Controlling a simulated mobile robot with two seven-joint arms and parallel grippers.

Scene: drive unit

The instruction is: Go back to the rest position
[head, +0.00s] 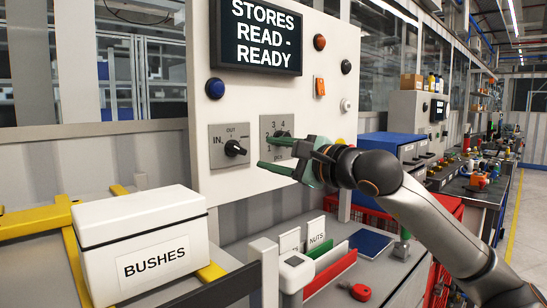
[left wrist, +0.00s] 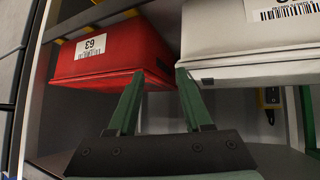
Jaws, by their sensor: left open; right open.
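My right gripper (head: 263,152) is in the middle of the head view, in front of a white panel (head: 218,105). Its green fingers are spread apart with nothing between them. They point left, and the upper finger overlaps the lower part of a numbered selector dial (head: 276,124). I cannot tell whether they touch it. My left gripper (left wrist: 160,74) shows only in the left wrist view, open and empty. Its fingertips are just below or in front of a red box (left wrist: 105,52) and a white box (left wrist: 245,45); contact is unclear.
The panel carries an IN/OUT knob (head: 235,148), a blue button (head: 215,88) and a screen (head: 262,36) reading "STORES READ - READY". A white BUSHES box (head: 145,240) stands at lower left. A red-handled item (head: 358,291) lies on the bench at lower right.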

